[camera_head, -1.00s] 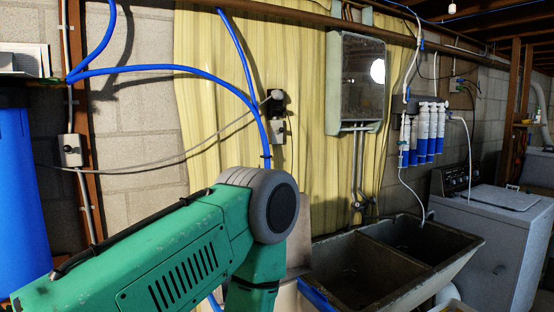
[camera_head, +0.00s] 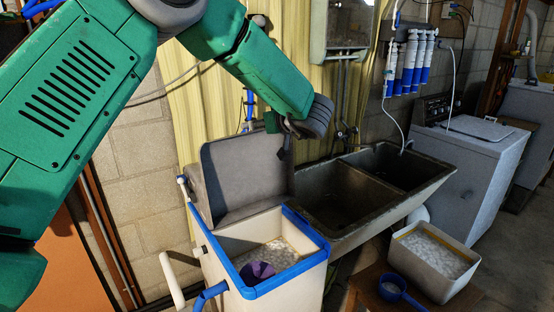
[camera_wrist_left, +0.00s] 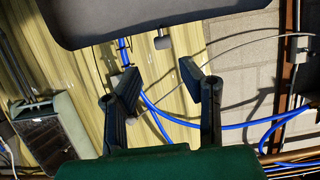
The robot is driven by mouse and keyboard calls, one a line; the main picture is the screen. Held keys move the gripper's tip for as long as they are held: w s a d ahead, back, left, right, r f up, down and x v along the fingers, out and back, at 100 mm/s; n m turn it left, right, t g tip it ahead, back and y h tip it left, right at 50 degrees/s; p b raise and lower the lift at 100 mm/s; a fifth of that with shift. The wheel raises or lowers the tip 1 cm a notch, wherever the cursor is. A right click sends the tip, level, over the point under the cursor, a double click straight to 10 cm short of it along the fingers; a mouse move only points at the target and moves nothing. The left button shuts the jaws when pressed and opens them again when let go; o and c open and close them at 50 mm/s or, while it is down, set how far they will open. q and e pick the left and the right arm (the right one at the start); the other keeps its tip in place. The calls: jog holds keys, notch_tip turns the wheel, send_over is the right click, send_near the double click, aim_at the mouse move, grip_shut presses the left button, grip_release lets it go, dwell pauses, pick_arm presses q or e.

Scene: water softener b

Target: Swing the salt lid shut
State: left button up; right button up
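The grey salt lid (camera_head: 245,172) stands open, tilted up at the back of the white softener cabinet (camera_head: 270,238) with its blue rim. White salt and a purple scoop or cup (camera_head: 257,272) show inside. My left arm reaches over from the left, and my left gripper (camera_head: 284,140) is at the lid's upper right corner, partly hidden; contact cannot be told. In the left wrist view my left gripper (camera_wrist_left: 160,72) has its two fingers apart with nothing between them, and the grey lid (camera_wrist_left: 150,18) spans the top. My right gripper is not in view.
A double concrete sink (camera_head: 340,198) stands right of the cabinet. A white salt bin (camera_head: 435,260) and a blue scoop (camera_head: 390,288) rest on a low wooden table. Blue hoses (camera_wrist_left: 165,130) run near the wall.

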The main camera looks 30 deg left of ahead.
aim_at(247, 125)
pick_arm(q)
jog(key=x, duration=0.9)
jog(key=shift+s+a+f, duration=0.15)
jog(key=shift+s, duration=0.05)
jog(key=shift+w, duration=0.1)
jog(key=c, duration=0.5)
jog(key=shift+c, duration=1.1)
